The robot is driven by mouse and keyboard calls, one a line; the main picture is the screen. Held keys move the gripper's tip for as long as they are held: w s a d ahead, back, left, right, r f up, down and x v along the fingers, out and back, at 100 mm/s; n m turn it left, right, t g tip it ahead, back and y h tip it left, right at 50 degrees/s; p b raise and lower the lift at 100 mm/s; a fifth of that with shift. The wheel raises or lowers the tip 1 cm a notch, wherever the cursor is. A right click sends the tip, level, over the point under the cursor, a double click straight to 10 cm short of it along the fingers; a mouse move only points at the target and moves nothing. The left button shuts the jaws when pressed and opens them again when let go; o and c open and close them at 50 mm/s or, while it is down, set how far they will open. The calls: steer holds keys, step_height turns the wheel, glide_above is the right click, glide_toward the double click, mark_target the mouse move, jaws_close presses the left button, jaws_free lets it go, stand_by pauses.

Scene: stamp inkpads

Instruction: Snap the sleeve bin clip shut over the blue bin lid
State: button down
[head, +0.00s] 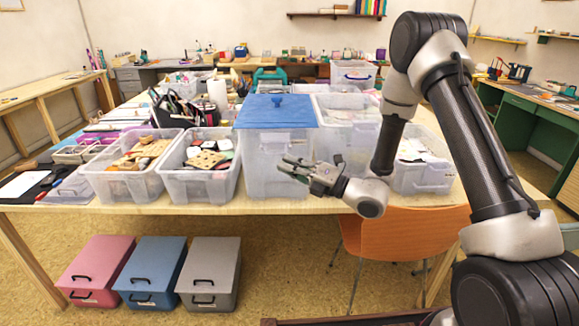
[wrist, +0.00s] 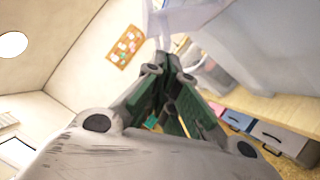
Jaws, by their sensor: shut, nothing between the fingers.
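The blue bin lid (head: 276,111) lies on top of a tall translucent bin (head: 262,160) near the front edge of the table. My gripper (head: 283,166) is in front of this bin, at about mid-height of its front wall and below the lid. Its fingers are together and empty. In the wrist view the closed fingertips (wrist: 161,62) point at a pale translucent surface close ahead; I cannot tell whether they touch it.
Open bins with small goods stand left (head: 205,180) and right (head: 424,175) of the lidded bin. An orange chair (head: 415,235) stands under my forearm. Pink, blue and grey boxes (head: 208,270) sit on the floor below the table.

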steer(key=shift+r, duration=0.25)
steer(key=shift+r+m+h, duration=0.4)
steer(key=shift+r+m, duration=0.2)
steer(key=shift+m, duration=0.3)
steer(key=w+r+m+g+h, duration=0.1)
steer(key=w+r+m, duration=0.2)
steer(key=r, duration=0.3)
steer(key=shift+w+r+m+h, duration=0.3)
steer(key=shift+w+h, duration=0.1)
steer(key=shift+w, duration=0.1)
